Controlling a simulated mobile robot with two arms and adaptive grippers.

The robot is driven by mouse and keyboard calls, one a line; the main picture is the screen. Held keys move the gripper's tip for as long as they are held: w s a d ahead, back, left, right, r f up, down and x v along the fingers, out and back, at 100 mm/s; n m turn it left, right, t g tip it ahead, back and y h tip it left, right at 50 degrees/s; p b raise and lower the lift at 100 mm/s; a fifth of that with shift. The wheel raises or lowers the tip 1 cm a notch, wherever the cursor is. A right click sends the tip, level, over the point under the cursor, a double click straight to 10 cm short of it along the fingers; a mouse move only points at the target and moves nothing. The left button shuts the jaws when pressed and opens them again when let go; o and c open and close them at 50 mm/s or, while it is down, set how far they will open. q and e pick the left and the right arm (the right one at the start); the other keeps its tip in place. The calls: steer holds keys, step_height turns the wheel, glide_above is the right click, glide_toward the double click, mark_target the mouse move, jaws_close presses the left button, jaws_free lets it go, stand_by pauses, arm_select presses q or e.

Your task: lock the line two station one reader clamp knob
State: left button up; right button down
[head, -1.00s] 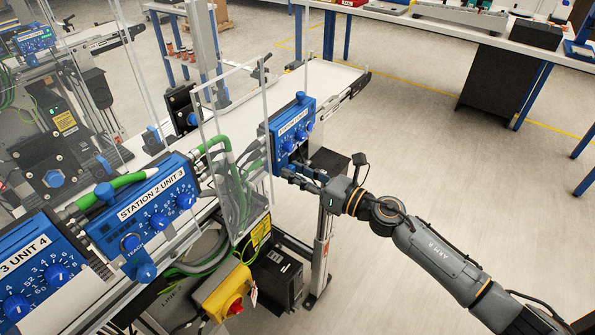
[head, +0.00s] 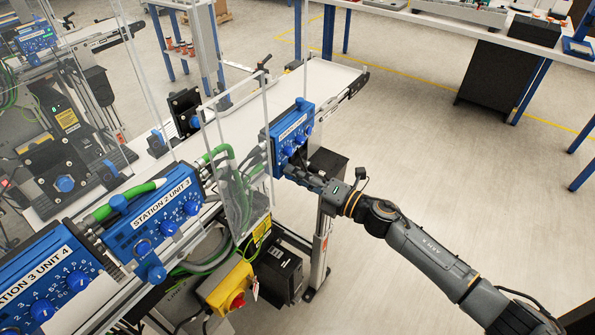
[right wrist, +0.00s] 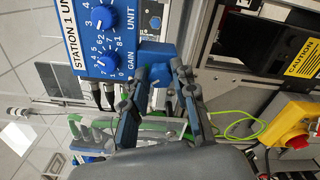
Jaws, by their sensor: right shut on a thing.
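The blue Station 1 reader box (head: 284,137) stands at the far end of the near conveyor in the head view. Its label and dials fill the upper left of the right wrist view (right wrist: 92,36). A blue clamp knob (right wrist: 160,74) sits at the box's lower edge in that view. My right gripper (head: 292,171) reaches the box's lower front from the right. In the wrist view its two fingers (right wrist: 160,82) are shut on the clamp knob, one on each side, partly covering it. In the head view the gripper hides this knob. My left gripper is not in view.
A clear guard panel (head: 236,150) stands left of the box. The Station 2 box (head: 155,218) and Station 3 box (head: 45,280) are nearer. A yellow switch box with a red knob (head: 228,288) is below. The floor at right is open.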

steer(key=shift+f+m+p, duration=0.1)
steer(key=shift+m+p, duration=1.35)
steer(key=shift+m, duration=2.35)
steer(key=c, duration=1.1)
jaws_free()
steer(key=shift+o, duration=0.2)
steer(key=v, duration=1.2)
